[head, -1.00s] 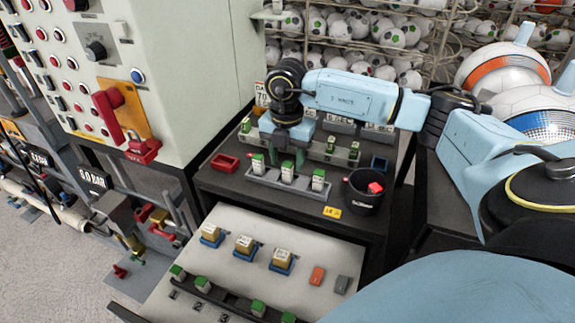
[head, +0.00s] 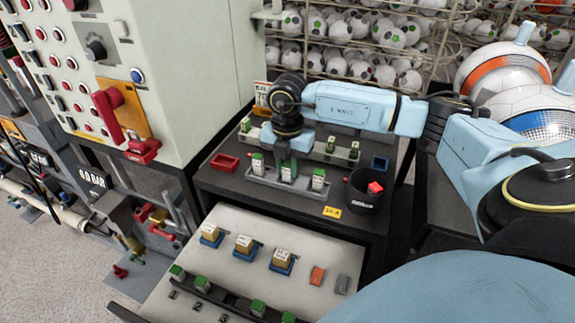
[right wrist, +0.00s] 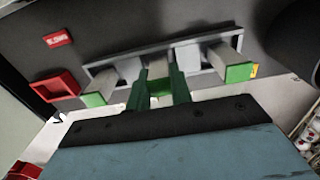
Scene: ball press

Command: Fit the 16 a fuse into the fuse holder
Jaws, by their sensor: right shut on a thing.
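My right gripper (head: 288,163) points down over the front grey rack (head: 268,184) on the black table. It is shut on the middle fuse (head: 289,173), a white block with a green end. In the right wrist view the two green fingers (right wrist: 161,86) flank that fuse (right wrist: 160,88), which still appears to be in its rack. A white-and-green fuse stands on each side of it, left (head: 257,164) and right (head: 318,179). The dark fuse holder strip (head: 232,301) on the front bench carries green-topped fuses, with an empty gap near its middle. My left gripper is out of view.
A black bin (head: 364,194) with a red block inside stands right of the rack, near a yellow label (head: 332,211). A grey cabinet (head: 190,75) rises at left.

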